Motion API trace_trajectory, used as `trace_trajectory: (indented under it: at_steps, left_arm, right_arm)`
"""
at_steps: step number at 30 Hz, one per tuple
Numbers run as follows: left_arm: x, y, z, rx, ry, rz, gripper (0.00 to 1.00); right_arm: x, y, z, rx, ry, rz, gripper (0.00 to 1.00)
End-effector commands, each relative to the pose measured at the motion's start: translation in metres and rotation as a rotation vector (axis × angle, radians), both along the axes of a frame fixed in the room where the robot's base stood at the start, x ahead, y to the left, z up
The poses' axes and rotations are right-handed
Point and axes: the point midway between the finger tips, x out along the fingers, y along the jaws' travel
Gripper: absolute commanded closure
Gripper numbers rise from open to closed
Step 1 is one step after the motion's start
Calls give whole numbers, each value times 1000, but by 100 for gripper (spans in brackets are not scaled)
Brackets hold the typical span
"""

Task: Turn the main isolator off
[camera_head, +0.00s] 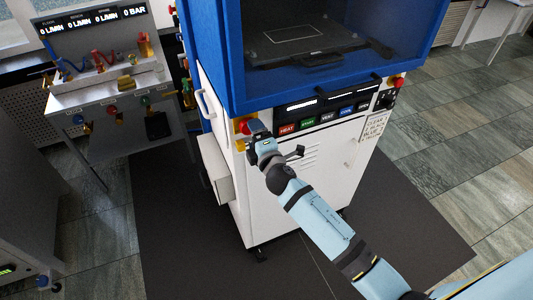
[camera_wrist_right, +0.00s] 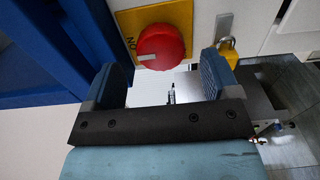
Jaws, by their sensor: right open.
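The main isolator is a round red knob (camera_wrist_right: 160,46) on a yellow plate (camera_wrist_right: 180,14). A pale pointer mark on the knob points toward the printed "ON" at the plate's left. In the head view the isolator (camera_head: 241,126) is at the upper left of the white cabinet front, partly hidden by my right gripper (camera_head: 258,131). In the right wrist view my right gripper (camera_wrist_right: 164,68) is open, its two fingers to either side of the knob's line. The knob appears just beyond the fingertips; I cannot tell whether they touch it. My left gripper is not in view.
A brass padlock (camera_wrist_right: 228,46) hangs by a metal hasp close to the right finger. The blue-topped press (camera_head: 225,60) has labelled buttons (camera_head: 307,122) and a red stop button (camera_head: 398,83). A bench with gauges (camera_head: 95,100) stands left. Dark mat (camera_head: 180,230) surrounds the cabinet.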

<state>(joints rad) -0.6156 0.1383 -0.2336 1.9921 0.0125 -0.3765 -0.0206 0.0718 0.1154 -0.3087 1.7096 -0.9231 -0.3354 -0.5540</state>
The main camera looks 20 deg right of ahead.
Motion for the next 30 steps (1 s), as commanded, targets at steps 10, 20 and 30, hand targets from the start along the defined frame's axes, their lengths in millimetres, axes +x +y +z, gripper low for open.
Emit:
trace_trajectory:
  at_steps: [10, 20, 30]
  left_arm:
    - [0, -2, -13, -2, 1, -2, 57]
    - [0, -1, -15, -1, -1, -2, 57]
    - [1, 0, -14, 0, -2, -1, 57]
  right_arm:
    - [-76, -3, -2, 0, 0, -1, 18]
    - [-99, -4, 1, -2, -1, -1, 18]
    - [-98, -4, 1, -1, -1, -1, 18]
